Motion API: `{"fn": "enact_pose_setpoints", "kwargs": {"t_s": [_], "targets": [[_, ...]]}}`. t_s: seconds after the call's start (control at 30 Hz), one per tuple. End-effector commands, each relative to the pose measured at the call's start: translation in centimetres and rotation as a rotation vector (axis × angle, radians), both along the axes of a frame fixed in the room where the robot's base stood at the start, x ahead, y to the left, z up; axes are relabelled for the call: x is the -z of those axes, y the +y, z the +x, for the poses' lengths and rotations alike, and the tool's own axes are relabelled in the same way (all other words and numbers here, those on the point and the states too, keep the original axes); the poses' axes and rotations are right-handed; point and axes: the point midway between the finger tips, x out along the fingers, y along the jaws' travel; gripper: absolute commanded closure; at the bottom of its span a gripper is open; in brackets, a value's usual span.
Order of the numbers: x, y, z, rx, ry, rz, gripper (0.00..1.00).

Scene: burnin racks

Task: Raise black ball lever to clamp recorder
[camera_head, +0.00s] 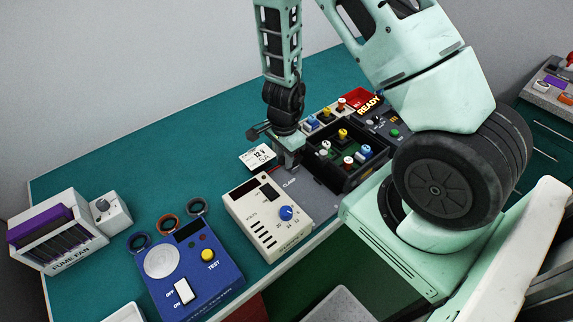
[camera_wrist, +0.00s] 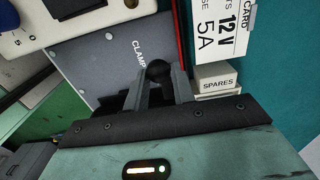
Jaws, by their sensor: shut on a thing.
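The black ball lever (camera_wrist: 158,70) shows in the wrist view, its round knob between my two grey fingers. My gripper (camera_wrist: 162,88) is shut on this ball, beside the word CLAMP on a grey plate (camera_wrist: 108,58). In the head view my gripper (camera_head: 290,157) points down at the back end of that plate, and the ball is hidden there. The lever's shaft is mostly hidden by the fingers.
A black compartment tray (camera_head: 345,182) with coloured plugs stands right of the plate. A white 12 V 5A card (camera_head: 258,157) and a SPARES box (camera_wrist: 216,82) are close to my gripper. A blue tester (camera_head: 190,262) is at the front left. The teal bench (camera_head: 130,165) is clear at the back left.

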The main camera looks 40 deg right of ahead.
Motion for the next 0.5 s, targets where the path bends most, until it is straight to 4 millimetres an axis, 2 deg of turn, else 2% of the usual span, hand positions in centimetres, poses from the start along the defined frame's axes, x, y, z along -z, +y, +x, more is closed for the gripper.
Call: {"fn": "enact_pose_setpoints", "kwargs": {"t_s": [0.03,0.5], "targets": [[-0.2,-0.6,0.1,0.005,-0.003,-0.008,0.95],[-0.6,-1.8,0.1,0.005,-0.002,-0.008,0.95]]}}
